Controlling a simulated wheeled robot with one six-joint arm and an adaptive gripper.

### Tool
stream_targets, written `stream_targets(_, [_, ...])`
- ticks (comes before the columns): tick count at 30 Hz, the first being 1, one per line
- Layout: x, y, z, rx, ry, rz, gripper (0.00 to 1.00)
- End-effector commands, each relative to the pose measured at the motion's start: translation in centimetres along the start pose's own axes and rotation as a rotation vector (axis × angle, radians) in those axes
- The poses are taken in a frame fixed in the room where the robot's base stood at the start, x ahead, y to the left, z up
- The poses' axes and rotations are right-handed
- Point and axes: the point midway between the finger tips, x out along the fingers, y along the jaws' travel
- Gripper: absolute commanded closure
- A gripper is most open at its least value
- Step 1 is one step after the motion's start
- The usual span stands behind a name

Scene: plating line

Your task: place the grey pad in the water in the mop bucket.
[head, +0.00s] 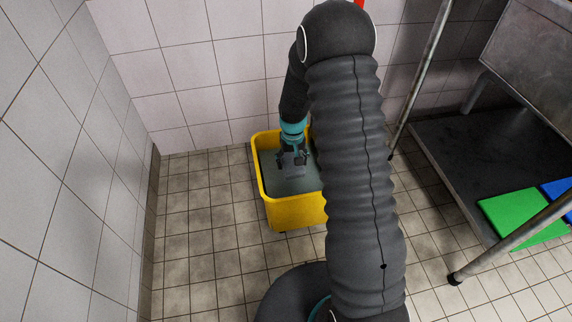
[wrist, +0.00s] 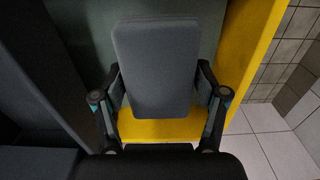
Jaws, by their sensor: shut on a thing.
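The yellow mop bucket (head: 293,211) stands on the tiled floor near the back wall, partly hidden by my arm. Grey-green water (head: 270,181) shows inside it. My gripper (head: 293,157) is over the bucket opening, pointing down. In the wrist view my gripper (wrist: 160,100) is shut on the grey pad (wrist: 155,65), with a finger on each side of it. The pad also shows faintly below the fingers in the head view (head: 295,171). I cannot tell whether the pad touches the water. The bucket's yellow wall (wrist: 245,50) shows beside and below the pad in the wrist view.
A metal table with a dark lower shelf (head: 450,160) stands at the right, its legs near the bucket. A green board (head: 520,215) and a blue board (head: 558,189) lie on that shelf. Tiled walls close off the left and back. The floor left of the bucket is clear.

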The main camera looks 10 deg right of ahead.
Motion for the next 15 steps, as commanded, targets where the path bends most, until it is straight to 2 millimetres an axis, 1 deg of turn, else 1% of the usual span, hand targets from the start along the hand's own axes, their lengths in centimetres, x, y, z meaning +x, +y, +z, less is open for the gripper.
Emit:
stream_targets(2, [0.4, 0.0, 0.0, 0.000, -0.001, 0.000, 0.60])
stream_targets(4, [1.2, 0.0, 0.1, 0.001, -0.003, 0.000, 0.60])
stream_targets(9, [4.2, 0.1, 0.1, 0.003, -0.003, 0.000, 0.60])
stream_targets(12, [5.5, 0.2, 0.1, 0.003, -0.003, 0.000, 0.60])
stream_targets(15, [6.2, 0.1, 0.0, 0.002, -0.001, 0.000, 0.60])
